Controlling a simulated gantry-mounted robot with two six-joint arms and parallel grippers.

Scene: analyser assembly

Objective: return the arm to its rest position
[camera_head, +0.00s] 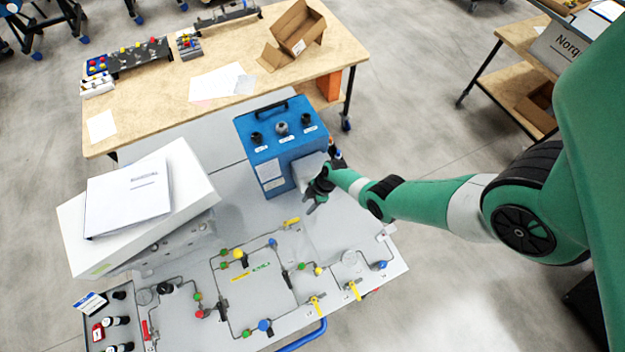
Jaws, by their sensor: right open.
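My right arm (430,200) is green and comes in from the right edge, reaching left over the grey workbench. My right gripper (313,201) is open, close to the front right side of the blue analyser box (268,150) and its pale grey side part. I cannot tell whether it touches the box. The box stands upright, with a handle and several dark knobs on top. My left gripper does not show.
The grey panel (262,290) carries tubing and coloured valves. A white box (190,205) with a binder (128,198) on it stands left. A wooden table (225,52) with an open carton (299,28) is behind. Clear floor (430,95) lies right of it.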

